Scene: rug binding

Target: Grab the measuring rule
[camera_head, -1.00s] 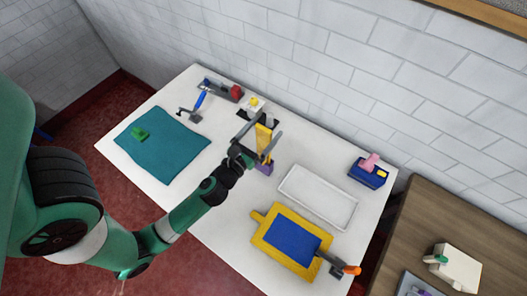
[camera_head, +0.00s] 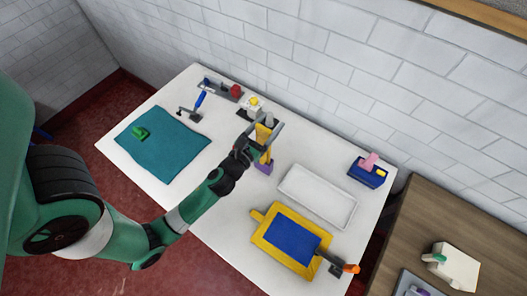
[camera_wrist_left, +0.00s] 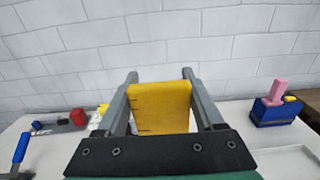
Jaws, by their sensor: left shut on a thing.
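The measuring rule (camera_head: 264,134) is a flat yellow piece with dark tick marks, seen upright over the middle of the white table. My left gripper (camera_head: 266,127) is shut on it. In the left wrist view the rule (camera_wrist_left: 160,106) stands between the two grey fingers and fills the gap. Its lower part is hidden behind the gripper's dark palm there. A purple block (camera_head: 264,167) is just below it in the head view; I cannot tell whether they touch. My right gripper is not in view.
A white tray (camera_head: 318,196) and a yellow frame with a blue panel (camera_head: 258,235) lie to the right. A teal cloth (camera_head: 165,155) lies left. A blue box with a pink piece (camera_head: 368,175) stands far right. Tools and a grey holder (camera_head: 220,87) line the back edge.

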